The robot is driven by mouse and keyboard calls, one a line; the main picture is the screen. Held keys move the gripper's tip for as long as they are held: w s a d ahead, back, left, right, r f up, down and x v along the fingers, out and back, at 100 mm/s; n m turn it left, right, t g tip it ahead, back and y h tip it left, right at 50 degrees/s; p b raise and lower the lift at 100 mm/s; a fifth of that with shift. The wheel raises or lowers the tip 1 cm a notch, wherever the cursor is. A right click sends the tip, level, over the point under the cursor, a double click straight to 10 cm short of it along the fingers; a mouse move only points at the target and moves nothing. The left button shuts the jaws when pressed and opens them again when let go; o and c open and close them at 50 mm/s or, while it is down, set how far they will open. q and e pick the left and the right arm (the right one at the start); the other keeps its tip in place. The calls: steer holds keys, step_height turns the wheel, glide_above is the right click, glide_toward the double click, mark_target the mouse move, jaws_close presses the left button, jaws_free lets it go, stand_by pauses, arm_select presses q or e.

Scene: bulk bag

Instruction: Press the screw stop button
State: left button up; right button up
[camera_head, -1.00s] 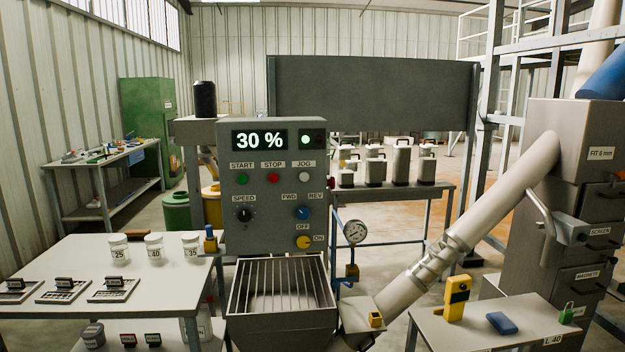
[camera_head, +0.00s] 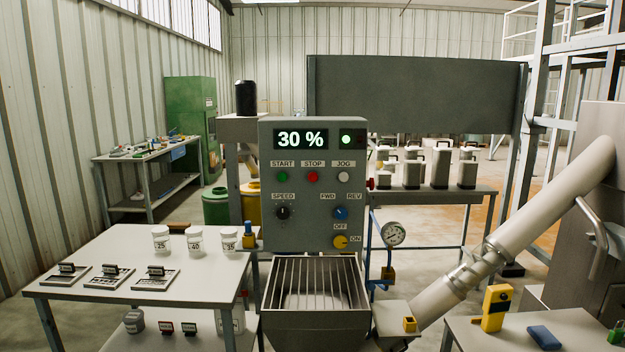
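The red stop button (camera_head: 313,177) sits under the STOP label on the grey control panel (camera_head: 300,227), between the green start button (camera_head: 282,177) and the white jog button (camera_head: 344,177). The panel display (camera_head: 301,139) reads 30 %, and a green lamp (camera_head: 346,139) is lit to its right. Below are a black speed knob (camera_head: 282,213), a blue FWD/REV knob (camera_head: 340,212) and a yellow OFF/ON knob (camera_head: 340,242). Neither of my grippers shows in the head view.
A grated hopper (camera_head: 316,325) stands below the panel. A white table (camera_head: 110,245) with jars is at left. An inclined pipe (camera_head: 530,220), a pressure gauge (camera_head: 394,234) and a small table (camera_head: 580,327) with a yellow device (camera_head: 496,307) are at right.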

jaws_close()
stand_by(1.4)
